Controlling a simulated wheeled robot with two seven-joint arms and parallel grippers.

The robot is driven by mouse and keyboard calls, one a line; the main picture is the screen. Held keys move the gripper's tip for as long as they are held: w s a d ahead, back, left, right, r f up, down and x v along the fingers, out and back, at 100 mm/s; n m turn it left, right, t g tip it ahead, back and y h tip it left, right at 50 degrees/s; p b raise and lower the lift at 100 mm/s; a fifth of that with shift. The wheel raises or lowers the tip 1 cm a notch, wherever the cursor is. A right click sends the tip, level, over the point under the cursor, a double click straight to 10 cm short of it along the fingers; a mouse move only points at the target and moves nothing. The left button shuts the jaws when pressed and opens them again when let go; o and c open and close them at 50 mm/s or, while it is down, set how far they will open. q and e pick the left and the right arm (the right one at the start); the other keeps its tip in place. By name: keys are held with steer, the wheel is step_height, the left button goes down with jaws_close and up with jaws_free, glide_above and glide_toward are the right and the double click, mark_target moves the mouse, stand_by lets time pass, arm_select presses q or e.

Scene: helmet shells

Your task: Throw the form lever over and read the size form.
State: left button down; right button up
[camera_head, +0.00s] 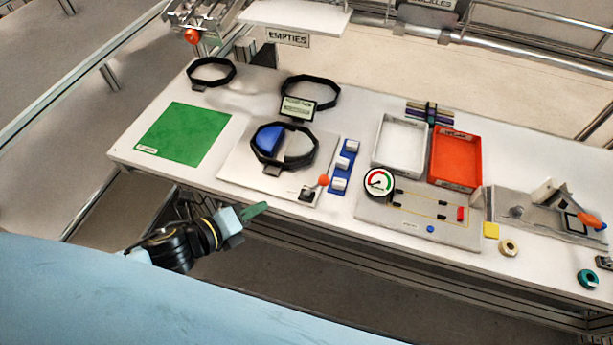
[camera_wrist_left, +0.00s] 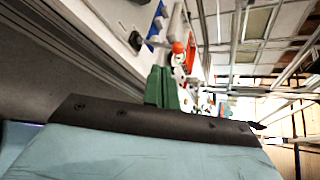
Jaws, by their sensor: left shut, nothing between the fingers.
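The size form (camera_head: 270,141), a black ring around a blue half and a pale half, sits on a light grey plate (camera_head: 232,163) at the table's middle left. The form lever with its orange-red knob (camera_head: 323,181) stands at the plate's front right corner, and the knob also shows in the left wrist view (camera_wrist_left: 178,47). A small dark display (camera_head: 298,108) with a pale green face stands behind the form; its text is too small to read. My left gripper (camera_head: 256,211), with green fingers, is shut and empty in front of the table edge, left of the knob and apart from it.
A green mat (camera_head: 185,134) lies at the left. Two more black rings (camera_head: 211,84) stand behind. A blue strip with white blocks (camera_head: 340,172), a dial gauge (camera_head: 379,183), a white tray (camera_head: 402,119) and a red tray (camera_head: 455,182) are to the right.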

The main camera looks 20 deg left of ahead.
arm_select(q)
step_height(320, 180, up, 3)
steer(key=d+m, duration=0.2)
glide_toward(322, 183)
steer(key=w+d+f, duration=0.1)
steer(key=w+f, duration=0.1)
steer(key=w, duration=0.3)
steer(key=shift+w+f+h+p, duration=0.3)
steer(key=shift+w+p, duration=0.05)
steer(key=shift+d, duration=0.1)
steer(key=shift+d+r+p, duration=0.2)
steer(key=shift+d+p, duration=0.4)
steer(key=shift+p, duration=0.45)
steer(key=shift+d+f+m+y+p, duration=0.3)
steer(key=shift+y+p, duration=0.05)
steer(key=shift+y, duration=0.15)
steer(key=shift+a, duration=0.15)
